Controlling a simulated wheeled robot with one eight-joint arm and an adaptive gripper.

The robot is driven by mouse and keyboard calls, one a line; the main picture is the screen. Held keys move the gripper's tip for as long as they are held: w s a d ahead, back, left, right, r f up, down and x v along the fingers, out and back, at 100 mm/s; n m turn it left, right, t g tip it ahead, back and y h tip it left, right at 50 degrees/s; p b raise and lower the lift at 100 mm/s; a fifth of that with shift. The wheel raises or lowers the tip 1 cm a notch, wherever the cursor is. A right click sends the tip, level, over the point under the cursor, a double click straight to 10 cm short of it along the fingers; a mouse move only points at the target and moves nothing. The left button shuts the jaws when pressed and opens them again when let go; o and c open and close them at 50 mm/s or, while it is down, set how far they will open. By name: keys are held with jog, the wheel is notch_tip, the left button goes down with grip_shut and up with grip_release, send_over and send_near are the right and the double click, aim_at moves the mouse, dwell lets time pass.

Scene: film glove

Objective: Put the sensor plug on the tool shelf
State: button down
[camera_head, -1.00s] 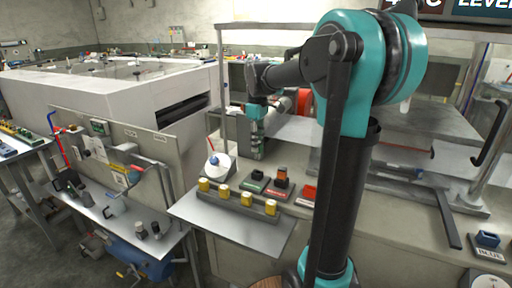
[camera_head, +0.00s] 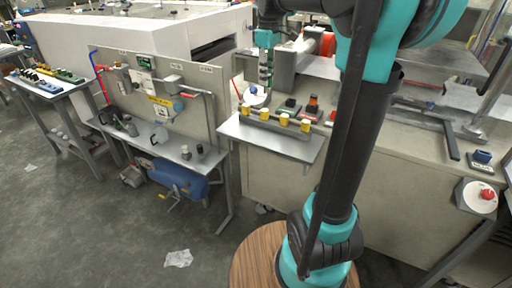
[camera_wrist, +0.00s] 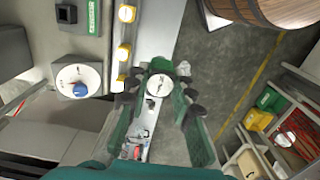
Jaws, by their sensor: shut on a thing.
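My gripper (camera_wrist: 163,108) has its dark fingers closed around a small piece with a pale round face, apparently the sensor plug (camera_wrist: 159,86). In the head view my gripper (camera_head: 265,76) points down beside the counter, above and behind the row of yellow-topped pieces; the held piece is too small to make out there. No readable label marks the tool shelf. A metal shelf (camera_head: 174,150) under an upright panel on the left holds dark cups and a light jug. A separate bench (camera_head: 60,92) farther left carries yellow, green and blue pieces.
Several yellow-topped pieces stand in a holder (camera_head: 262,126) on a protruding metal ledge (camera_head: 300,147). A white dial with a blue knob (camera_wrist: 80,88) is close by. A blue tank (camera_head: 178,180) sits below the left shelf. The floor (camera_head: 90,220) at left is mostly clear.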

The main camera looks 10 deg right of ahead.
jog(key=shift+s+a+f, duration=0.15)
jog(key=shift+f, duration=0.15)
notch_tip(320, 180, down, 19)
jog(key=shift+f, duration=0.15)
dwell(0.3)
jog(key=c, duration=1.3)
grip_release()
jog(key=shift+f, duration=0.1)
notch_tip(320, 180, up, 12)
jog(key=s+d+f+m+t, duration=0.1)
jog(key=s+f+m, duration=0.2)
jog(key=s+f, duration=0.3)
jog(key=s+d+f+m+t, duration=0.1)
jog(key=s+f+m, duration=0.3)
jog(key=s+f, duration=0.2)
jog(key=s+d+f+m+t, duration=0.2)
jog(key=s+f+m, duration=0.1)
jog(key=s+f, duration=0.4)
jog(key=shift+s+m, duration=0.4)
jog(key=shift+s, duration=1.1)
